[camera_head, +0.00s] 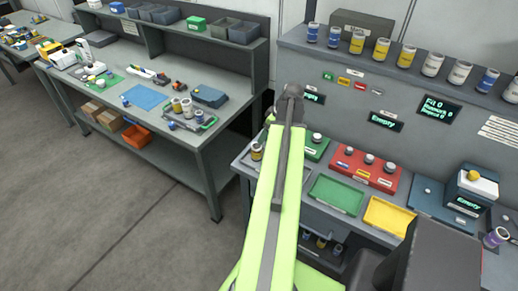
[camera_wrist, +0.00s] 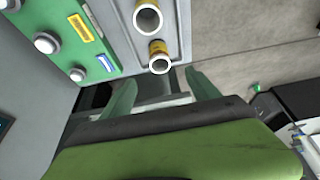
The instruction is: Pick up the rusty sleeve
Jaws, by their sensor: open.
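In the wrist view, two short hollow sleeves stand on a grey surface. The nearer sleeve (camera_wrist: 159,49) has a brownish-yellow side and a pale rim. I cannot tell for sure which is the rusty one. My gripper (camera_wrist: 160,88) is open and empty, its two green fingers apart, just short of the nearer sleeve. In the head view, a yellowish sleeve (camera_head: 256,152) shows left of my arm; my fingertips are hidden there.
A green panel (camera_wrist: 62,30) with round knobs lies left of the sleeves. In the head view, a red block with knobs (camera_head: 365,168), a green tray (camera_head: 337,194) and a yellow tray (camera_head: 388,216) sit on the bench. Several cans line the shelf above. Floor (camera_head: 110,220) is clear at left.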

